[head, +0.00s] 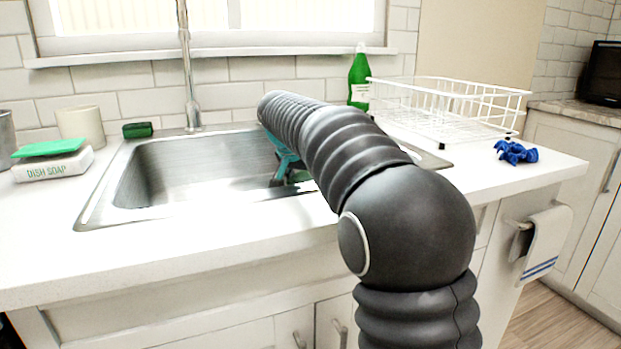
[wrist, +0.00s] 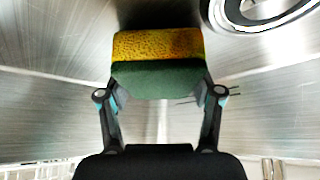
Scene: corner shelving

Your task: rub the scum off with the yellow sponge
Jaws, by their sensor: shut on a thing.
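My gripper (wrist: 160,92) is shut on the yellow sponge (wrist: 158,46), which has a dark green scouring layer (wrist: 158,81) facing the wrist camera. The sponge is inside the metal sink (head: 190,170), near its bottom; I cannot tell whether it touches the metal. In the head view my gripper (head: 284,168) reaches into the right part of the sink, mostly hidden behind my arm. Thin dark marks (wrist: 232,94) show beside the right finger in the wrist view; I cannot tell whether they are scum.
The round drain (wrist: 262,12) lies beyond the sponge to the right. A faucet (head: 186,70) stands behind the sink. A dish soap box (head: 52,165), a dark green sponge (head: 138,130), a green bottle (head: 359,78), a white dish rack (head: 440,125) and a blue object (head: 516,153) stand around it.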

